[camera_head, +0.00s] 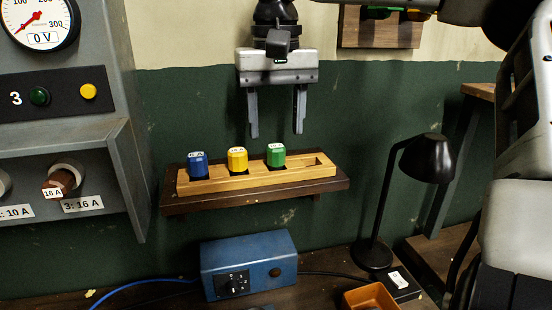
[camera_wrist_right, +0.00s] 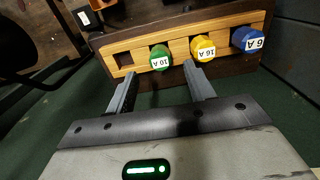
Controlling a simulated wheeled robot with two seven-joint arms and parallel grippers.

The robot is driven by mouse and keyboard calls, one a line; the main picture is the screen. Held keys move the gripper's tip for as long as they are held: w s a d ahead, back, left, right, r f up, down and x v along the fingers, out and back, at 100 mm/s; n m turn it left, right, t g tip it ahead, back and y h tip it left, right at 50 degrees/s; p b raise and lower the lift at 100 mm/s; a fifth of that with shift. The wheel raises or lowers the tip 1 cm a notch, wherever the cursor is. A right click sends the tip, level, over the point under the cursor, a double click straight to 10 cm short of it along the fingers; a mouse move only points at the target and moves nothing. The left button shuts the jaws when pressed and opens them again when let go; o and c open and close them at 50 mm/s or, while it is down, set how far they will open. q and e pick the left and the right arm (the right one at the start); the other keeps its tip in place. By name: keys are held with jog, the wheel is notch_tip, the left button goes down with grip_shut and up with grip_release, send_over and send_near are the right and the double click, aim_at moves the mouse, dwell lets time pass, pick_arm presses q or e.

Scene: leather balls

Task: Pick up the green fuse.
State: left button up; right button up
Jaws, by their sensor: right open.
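The green fuse (camera_head: 275,154) stands upright in a wooden rack (camera_head: 315,172) on a wall shelf, right of a yellow fuse (camera_head: 237,159) and a blue fuse (camera_head: 197,164). My right gripper (camera_head: 276,134) hangs above the rack with its jaws open and empty, apart from the fuses. In the right wrist view, the green fuse (camera_wrist_right: 160,58), labelled 10 A, lies just beyond and between the open fingertips (camera_wrist_right: 158,70). The yellow fuse (camera_wrist_right: 203,48) reads 16 A and the blue fuse (camera_wrist_right: 247,40) 6 A. My left gripper is not in view.
An empty slot (camera_head: 319,161) is at the rack's right end. A grey panel (camera_head: 95,130) with a gauge stands left. Below are a blue box (camera_head: 248,262), a black lamp (camera_head: 428,158) and an orange tray (camera_head: 370,297). Another wooden shelf (camera_head: 380,32) is above right.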

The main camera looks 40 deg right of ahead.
aim_at(276, 146)
notch_tip(276, 146, down, 5)
jog(key=shift+f, duration=0.1)
jog(key=c, duration=1)
jog(key=shift+r, duration=0.2)
